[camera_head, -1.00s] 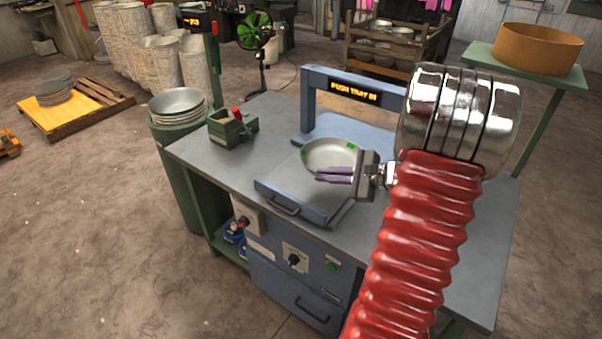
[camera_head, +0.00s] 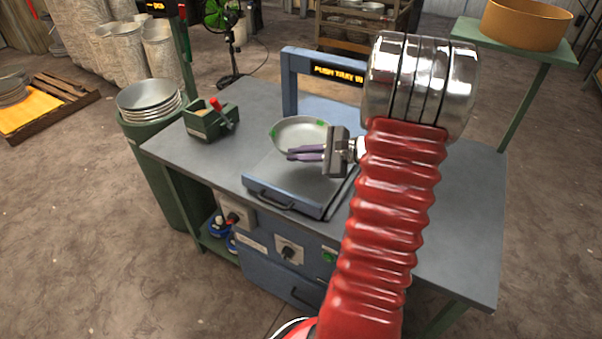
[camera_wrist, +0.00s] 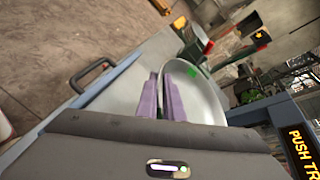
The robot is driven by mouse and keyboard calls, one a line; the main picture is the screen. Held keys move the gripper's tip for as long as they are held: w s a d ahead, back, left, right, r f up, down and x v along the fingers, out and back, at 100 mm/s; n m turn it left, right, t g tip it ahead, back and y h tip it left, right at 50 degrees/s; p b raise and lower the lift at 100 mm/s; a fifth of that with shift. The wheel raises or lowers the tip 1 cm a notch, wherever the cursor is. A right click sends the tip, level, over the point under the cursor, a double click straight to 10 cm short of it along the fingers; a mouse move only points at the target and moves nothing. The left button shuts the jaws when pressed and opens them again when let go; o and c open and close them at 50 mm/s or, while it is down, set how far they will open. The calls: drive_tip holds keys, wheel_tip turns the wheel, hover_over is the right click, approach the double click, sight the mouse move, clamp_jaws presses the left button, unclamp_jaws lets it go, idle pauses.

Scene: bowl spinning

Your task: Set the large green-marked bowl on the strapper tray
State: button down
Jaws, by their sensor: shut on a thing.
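The large pale metal bowl (camera_head: 300,131) with green marks is over the back part of the strapper tray (camera_head: 280,177) in the head view. My gripper (camera_head: 290,154) reaches in from the right, its purple fingers shut on the bowl's near rim. In the wrist view the fingers (camera_wrist: 161,95) meet the bowl (camera_wrist: 206,100) at its rim, with a green mark close by. The bowl looks nearly level. I cannot tell whether its base touches the tray. The fingers hide part of the near rim.
The blue strapper arch (camera_head: 335,70) with its lit sign stands behind the tray. A green box with a red-topped handle (camera_head: 211,119) is left of it. Stacked bowls (camera_head: 149,97) stand on a green drum at left. The bench's right side (camera_head: 455,195) is clear.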

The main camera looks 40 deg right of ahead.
wheel_tip(320, 180, down, 6)
drive_tip(key=shift+s+d+r, duration=0.1)
drive_tip(key=shift+s+r, duration=0.05)
idle(0.3)
drive_tip(key=shift+f, duration=1.9)
drive_tip(key=c, duration=1.9)
unclamp_jaws()
drive_tip(key=shift+o, duration=0.2)
